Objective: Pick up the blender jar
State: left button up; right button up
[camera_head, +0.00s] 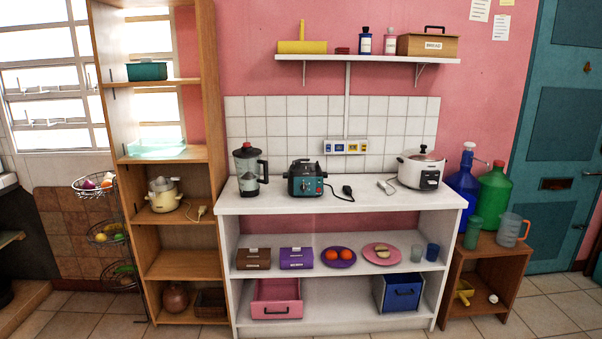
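The blender jar (247,172) stands upright at the left end of the white counter (350,203). It is dark and see-through, with a black lid, a small red part on top and a black handle on its right side. Neither of my grippers shows in the head view.
A teal toaster (305,180) with a loose cord and plug stands right of the blender, with a small gap. A white rice cooker (420,170) stands at the counter's right. A wooden shelf (206,100) rises close on the left. A wall shelf (367,60) hangs above.

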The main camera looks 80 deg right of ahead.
aim_at(247, 169)
jog(key=l+z, duration=0.1)
jog(key=z, duration=2.05)
